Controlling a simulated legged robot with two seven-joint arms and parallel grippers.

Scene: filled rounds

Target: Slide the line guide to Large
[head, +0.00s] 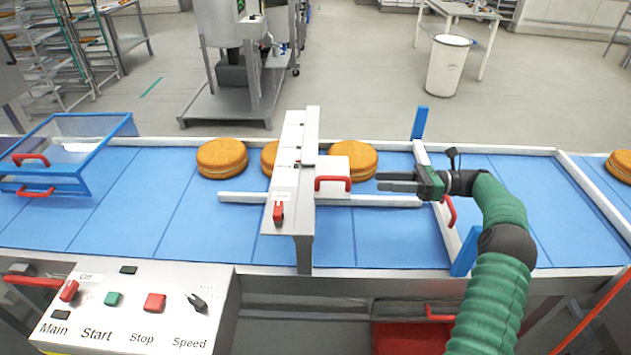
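A long white rail (368,201), which looks like the line guide, lies lengthwise along the blue belt and passes beneath the grey-white machine head (293,180). I cannot read a Large mark. My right gripper (378,182) is just above and behind the rail's right part, pointing left. Its two dark fingers are apart with nothing between them. A red handle (332,181) on the machine head is a short way left of the fingertips. My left gripper is out of view.
Round orange-brown cakes sit on the belt (110,215), one (353,160) close behind my fingertips. A white crossbar with blue ends (420,122) and a red handle (450,211) stands beside my wrist. A control box (135,310) is front left; a blue-framed guard (95,187) is farther left.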

